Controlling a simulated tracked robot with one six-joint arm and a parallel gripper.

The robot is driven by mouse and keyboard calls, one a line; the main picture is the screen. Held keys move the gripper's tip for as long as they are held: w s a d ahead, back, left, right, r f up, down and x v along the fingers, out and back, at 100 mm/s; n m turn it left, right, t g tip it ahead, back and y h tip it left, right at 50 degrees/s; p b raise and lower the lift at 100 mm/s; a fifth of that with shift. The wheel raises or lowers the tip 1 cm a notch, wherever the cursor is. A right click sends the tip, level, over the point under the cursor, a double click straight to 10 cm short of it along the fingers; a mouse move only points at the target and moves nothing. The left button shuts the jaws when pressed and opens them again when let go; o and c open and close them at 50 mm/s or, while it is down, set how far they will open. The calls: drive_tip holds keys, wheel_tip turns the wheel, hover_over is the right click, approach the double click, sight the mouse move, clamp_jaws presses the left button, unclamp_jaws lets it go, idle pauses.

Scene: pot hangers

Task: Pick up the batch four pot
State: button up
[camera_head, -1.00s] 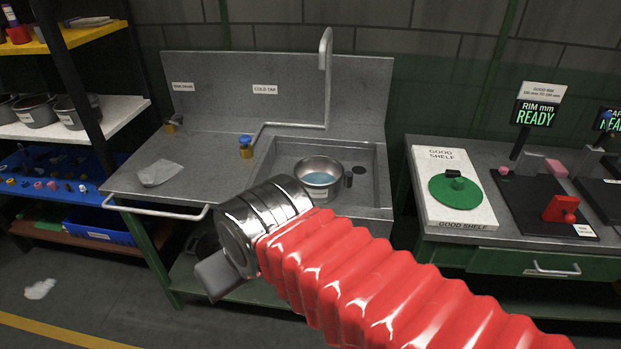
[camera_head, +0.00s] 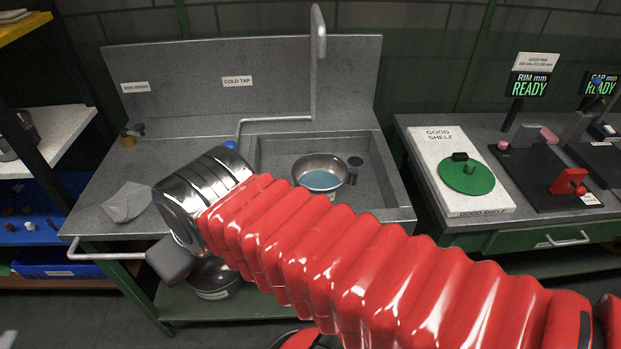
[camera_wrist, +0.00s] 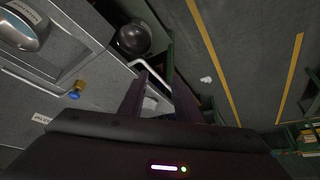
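A steel pot (camera_head: 320,172) with bluish water in it stands in the sink; it also shows in the wrist view (camera_wrist: 18,38) at the upper left. A second pot (camera_head: 213,281) sits on the shelf under the sink, partly hidden by my arm; a dark round vessel (camera_wrist: 133,38) in the wrist view appears to be it. Part of another pot (camera_head: 22,140) shows on the white shelf at the left.
The sink counter (camera_head: 160,150) has a front rail (camera_head: 105,254), a tall tap (camera_head: 318,40) and a crumpled paper (camera_head: 127,202).

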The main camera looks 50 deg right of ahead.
drive_tip(key=shift+w, duration=0.25)
drive_tip(key=shift+d, duration=0.1)
drive_tip(key=w+d+f+n+g+h, duration=0.1)
drive_tip(key=w+d, duration=0.3)
drive_tip(key=d, duration=0.5)
drive_tip(key=w+d+f+n+g+h, duration=0.15)
drive_tip(key=w+d, duration=0.25)
drive_tip(key=d, duration=0.6)
drive_tip(key=s+d+f+n+g, duration=0.1)
drive_tip(key=d+f, duration=0.2)
drive_tip(key=d, duration=0.7)
drive_tip(key=s+d+f+n+g+y, duration=0.1)
drive_tip(key=d+f, duration=0.3)
drive_tip(key=d, duration=0.7)
drive_tip(key=shift+s+d, duration=0.15)
drive_tip(key=shift+s, duration=0.25)
